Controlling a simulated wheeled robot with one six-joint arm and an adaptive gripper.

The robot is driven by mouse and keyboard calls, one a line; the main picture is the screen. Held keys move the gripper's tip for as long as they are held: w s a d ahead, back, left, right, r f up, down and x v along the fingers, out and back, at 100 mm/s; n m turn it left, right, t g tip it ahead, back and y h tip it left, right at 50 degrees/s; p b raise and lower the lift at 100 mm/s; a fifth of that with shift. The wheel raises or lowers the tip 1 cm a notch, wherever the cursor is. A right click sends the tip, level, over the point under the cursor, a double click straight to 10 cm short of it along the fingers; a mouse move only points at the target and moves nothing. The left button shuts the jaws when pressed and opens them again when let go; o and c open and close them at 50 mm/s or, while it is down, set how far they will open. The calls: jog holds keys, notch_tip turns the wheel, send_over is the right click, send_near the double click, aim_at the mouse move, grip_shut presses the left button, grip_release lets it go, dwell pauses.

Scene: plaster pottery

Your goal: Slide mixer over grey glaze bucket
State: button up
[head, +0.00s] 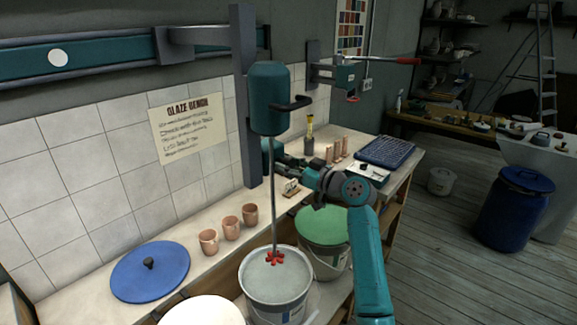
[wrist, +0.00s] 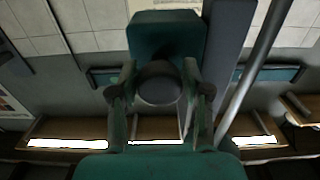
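The mixer (head: 268,98) is a teal motor with a dark side handle (head: 298,103), hanging from a wall rail. Its long thin shaft (head: 272,190) runs down to a red propeller (head: 274,258). In the head view the propeller appears over the grey glaze bucket (head: 282,296), near the middle of its grey surface; its exact height is unclear. My gripper (head: 275,152) is near the post, beyond the shaft, below the motor. In the wrist view its fingers (wrist: 160,100) flank a dark round part in front of a teal block (wrist: 165,30); contact cannot be told.
A green-topped bucket (head: 322,226) stands right of the grey one. A pale round top (head: 203,311) is at the front. A blue lid (head: 150,275) and several copper-coloured cups (head: 231,229) sit on the counter. The grey post (head: 246,120) is beside my gripper. Open floor lies right.

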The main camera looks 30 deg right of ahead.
jog(key=shift+o, duration=0.6)
jog(key=v, duration=1.2)
